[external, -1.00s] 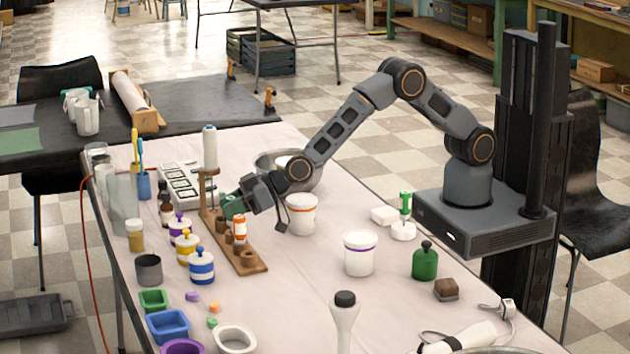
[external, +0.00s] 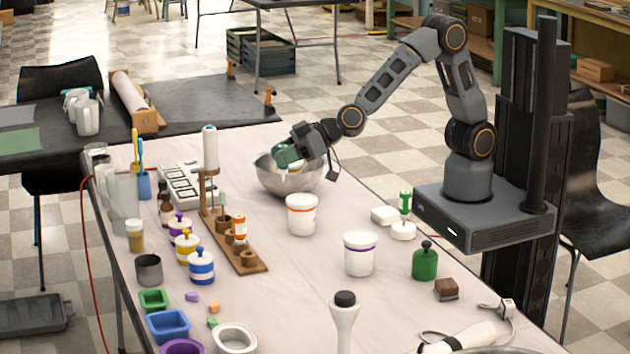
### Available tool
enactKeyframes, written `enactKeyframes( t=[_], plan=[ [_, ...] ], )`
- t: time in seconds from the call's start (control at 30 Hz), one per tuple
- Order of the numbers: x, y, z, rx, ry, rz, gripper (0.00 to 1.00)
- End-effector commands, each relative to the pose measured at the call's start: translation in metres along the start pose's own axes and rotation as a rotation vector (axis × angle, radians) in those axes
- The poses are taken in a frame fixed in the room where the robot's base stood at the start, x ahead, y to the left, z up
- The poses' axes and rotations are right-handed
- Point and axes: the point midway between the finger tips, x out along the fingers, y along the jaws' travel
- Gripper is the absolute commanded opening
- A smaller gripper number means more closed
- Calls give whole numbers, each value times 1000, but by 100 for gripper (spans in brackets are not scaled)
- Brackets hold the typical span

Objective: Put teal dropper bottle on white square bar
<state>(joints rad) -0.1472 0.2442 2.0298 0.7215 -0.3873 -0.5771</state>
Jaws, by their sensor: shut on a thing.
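My gripper (external: 292,156) is raised over the metal bowl. It is shut on the teal dropper bottle (external: 286,155); a dark teal part shows at the jaws, but the bottle's outline is too small and covered to make out fully. A white square bar (external: 384,215) lies flat on the table to the right of the orange-banded tub, well apart from my gripper and lower in the picture.
The metal bowl (external: 270,178) is under my gripper. White tubs (external: 301,215) (external: 360,254), a white round piece with a green handle (external: 405,201) and a green bottle (external: 425,262) stand near the bar. The wooden rack (external: 246,262) is at left.

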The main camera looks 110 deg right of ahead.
Motion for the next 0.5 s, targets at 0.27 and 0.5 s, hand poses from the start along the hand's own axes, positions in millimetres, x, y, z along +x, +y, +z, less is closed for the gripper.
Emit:
enactKeyframes(
  t=[0.27,0.5],
  plan=[
    [-10,26,-12,18,-3,42,7],
    [-7,94,-2,33,-6,86,7]
  ],
)
